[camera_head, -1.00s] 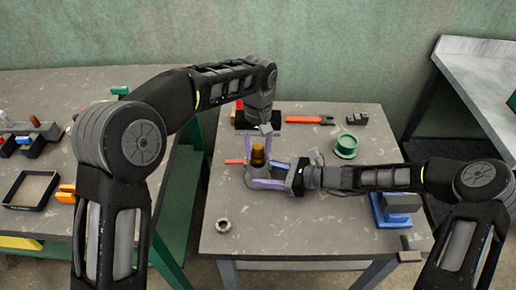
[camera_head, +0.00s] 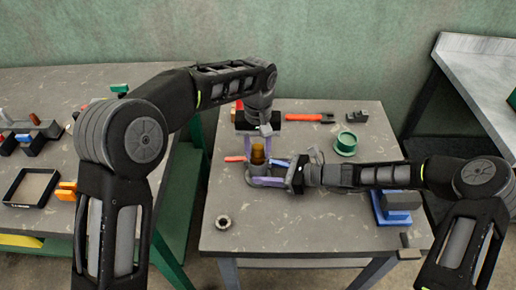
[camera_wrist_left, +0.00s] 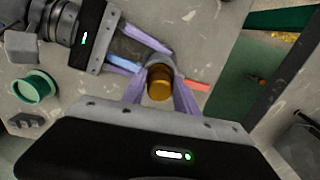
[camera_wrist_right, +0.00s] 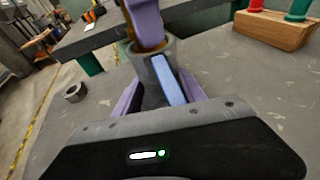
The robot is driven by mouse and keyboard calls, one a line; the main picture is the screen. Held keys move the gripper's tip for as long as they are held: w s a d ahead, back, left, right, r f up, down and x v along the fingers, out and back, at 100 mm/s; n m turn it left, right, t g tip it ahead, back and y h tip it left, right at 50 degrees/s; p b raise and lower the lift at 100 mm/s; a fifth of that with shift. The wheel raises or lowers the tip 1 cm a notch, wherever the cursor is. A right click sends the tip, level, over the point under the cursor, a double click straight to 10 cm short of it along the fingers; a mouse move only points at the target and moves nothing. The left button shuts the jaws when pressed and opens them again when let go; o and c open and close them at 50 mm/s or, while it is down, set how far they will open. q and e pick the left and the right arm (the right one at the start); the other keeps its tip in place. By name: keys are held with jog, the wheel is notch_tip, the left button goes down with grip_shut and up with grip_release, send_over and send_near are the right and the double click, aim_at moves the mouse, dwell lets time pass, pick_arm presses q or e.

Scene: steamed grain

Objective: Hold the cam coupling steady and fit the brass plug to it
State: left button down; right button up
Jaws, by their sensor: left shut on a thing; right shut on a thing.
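The brass plug (camera_head: 258,154) is upright between the fingers of my left gripper (camera_head: 245,152), which is shut on it from above. In the left wrist view the plug (camera_wrist_left: 160,84) shows its round top. The grey cam coupling (camera_head: 262,172) is right under the plug, and my right gripper (camera_head: 268,178) is shut on it from the right side. In the right wrist view the coupling (camera_wrist_right: 148,90) has a blue lever (camera_wrist_right: 169,80) along its side. The plug's lower end is at the coupling's mouth; how deep it sits is hidden.
A metal ring (camera_head: 223,222) lies at the front left. The table's front middle is clear. A second table with a black tray (camera_head: 30,188) stands left.

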aim_at(258, 147)
pick_arm(q)
jog(key=shift+f, duration=0.4)
jog(key=c, duration=0.9)
grip_release()
jog(key=shift+o, duration=0.2)
notch_tip(258, 147, up, 8)
jog(key=shift+f, duration=0.25)
dwell(0.3)
pick_arm(e)
jog(key=o, duration=1)
jog(key=shift+o, duration=0.2)
